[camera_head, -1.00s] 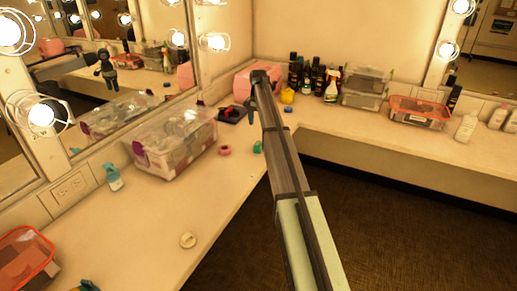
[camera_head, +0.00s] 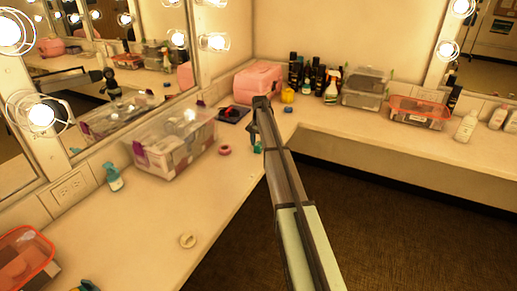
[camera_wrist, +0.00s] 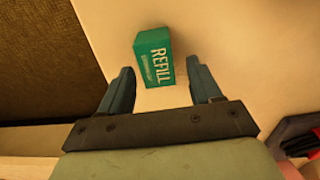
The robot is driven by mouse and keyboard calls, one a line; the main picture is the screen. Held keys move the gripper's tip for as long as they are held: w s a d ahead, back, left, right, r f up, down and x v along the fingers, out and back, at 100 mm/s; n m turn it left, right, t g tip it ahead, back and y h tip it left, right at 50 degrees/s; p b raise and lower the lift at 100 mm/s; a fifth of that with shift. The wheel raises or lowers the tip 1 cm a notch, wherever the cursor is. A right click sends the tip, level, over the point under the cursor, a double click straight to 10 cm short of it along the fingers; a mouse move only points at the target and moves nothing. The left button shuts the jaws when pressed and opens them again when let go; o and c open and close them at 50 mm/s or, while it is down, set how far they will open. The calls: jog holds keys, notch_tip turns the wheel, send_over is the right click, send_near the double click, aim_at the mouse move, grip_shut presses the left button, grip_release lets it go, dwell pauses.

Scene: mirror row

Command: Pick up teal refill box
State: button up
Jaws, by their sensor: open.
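The teal refill box (camera_wrist: 153,57) lies on the cream counter in the wrist view, its "REFILL" lettering showing. My gripper (camera_wrist: 161,78) is open, with one finger on each side of the box's near end. Most of the box extends past the fingertips, and I see space between it and both fingers. I cannot tell the height gap. In the head view, my gripper (camera_head: 255,138) hangs over the counter edge area and partly covers the small teal box (camera_head: 258,149).
A pink tape roll (camera_head: 225,150) and a clear bin (camera_head: 173,140) stand left of the box. A black tray (camera_head: 233,114) and a pink case (camera_head: 257,82) are behind. The counter's front edge is close on the right.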

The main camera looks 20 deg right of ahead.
jog(key=shift+f, duration=0.25)
jog(key=c, duration=1)
jog(key=shift+r, duration=0.1)
jog(key=shift+c, duration=0.2)
